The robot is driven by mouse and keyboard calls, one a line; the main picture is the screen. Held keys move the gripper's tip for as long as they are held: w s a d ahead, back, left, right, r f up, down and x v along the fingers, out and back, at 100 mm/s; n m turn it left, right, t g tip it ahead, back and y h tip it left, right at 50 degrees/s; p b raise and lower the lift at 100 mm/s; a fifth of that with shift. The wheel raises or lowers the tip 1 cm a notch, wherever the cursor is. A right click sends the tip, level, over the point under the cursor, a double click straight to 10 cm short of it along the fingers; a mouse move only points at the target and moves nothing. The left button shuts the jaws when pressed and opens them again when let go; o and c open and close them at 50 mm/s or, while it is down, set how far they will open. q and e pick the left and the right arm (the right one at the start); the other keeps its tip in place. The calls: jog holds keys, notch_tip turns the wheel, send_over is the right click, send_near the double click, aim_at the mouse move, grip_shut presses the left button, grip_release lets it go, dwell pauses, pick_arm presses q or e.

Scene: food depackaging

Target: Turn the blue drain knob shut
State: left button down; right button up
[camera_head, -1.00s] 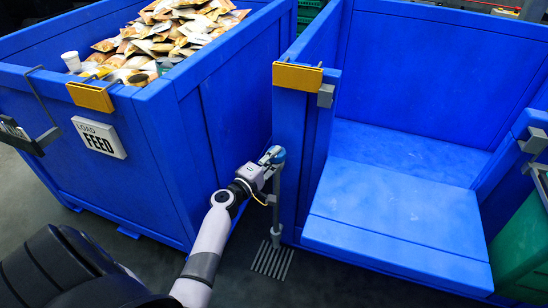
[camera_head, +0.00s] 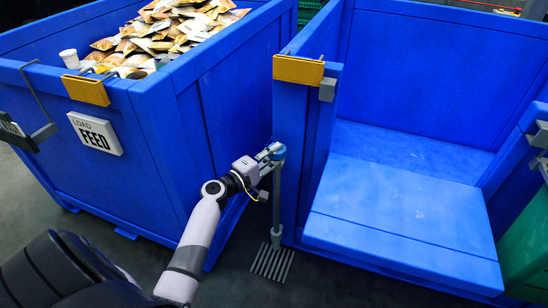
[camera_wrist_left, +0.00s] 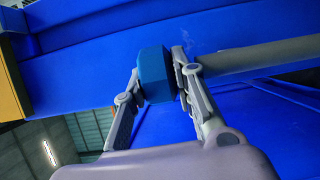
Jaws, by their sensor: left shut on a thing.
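The blue drain knob (camera_wrist_left: 154,74) sits at the end of a grey pipe (camera_wrist_left: 260,55) in the left wrist view. My left gripper (camera_wrist_left: 160,82) is shut on the knob, with one finger on each side of it. In the head view the knob (camera_head: 277,151) is at the top of the upright pipe, beside the front corner of the open blue bin, and my left gripper (camera_head: 268,155) reaches it from the left. The pipe runs down to a floor drain grate (camera_head: 272,262). My right gripper is not in view.
A blue bin (camera_head: 185,130) full of packets, with a "LOAD FEED" sign (camera_head: 96,133), stands at the left. The open blue bin (camera_head: 400,225) at the right is empty. A green bin (camera_head: 525,240) is at the right edge. The gap between the blue bins is narrow.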

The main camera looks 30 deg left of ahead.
pick_arm(q)
jog(key=c, duration=1.6)
grip_release()
jog(key=shift+s, duration=0.1)
jog(key=s+a, duration=0.2)
jog(key=s, duration=0.9)
jog(key=shift+s, duration=0.35)
